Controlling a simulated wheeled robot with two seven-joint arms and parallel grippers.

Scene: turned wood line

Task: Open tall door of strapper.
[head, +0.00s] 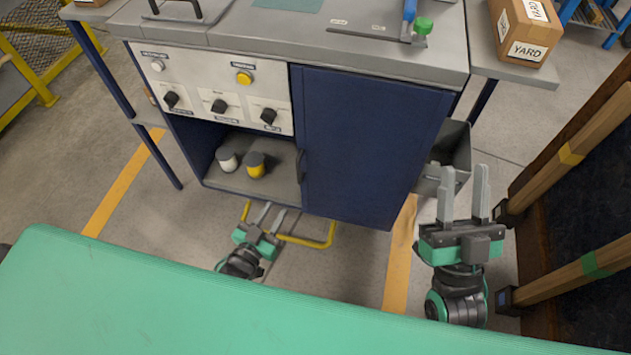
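The strapper (240,52) is a grey-topped cabinet with a control panel of knobs and buttons. Its tall door (372,140) is dark blue and looks shut, to the right of an open lower compartment. A dark handle (301,166) sits on the door's left edge. My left gripper (275,211) is open and empty, low in front of the cabinet, below the compartment and to the left of the handle, apart from it. My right gripper (465,174) is open and empty, to the right of the door and apart from it.
The compartment holds a white pot (227,160) and a yellow pot (255,165). A yellow floor frame (310,241) lies below the cabinet. A grey bin (449,152) is beside the door. Wooden posts (588,137) stand at the right. A box (524,33) sits on the side table.

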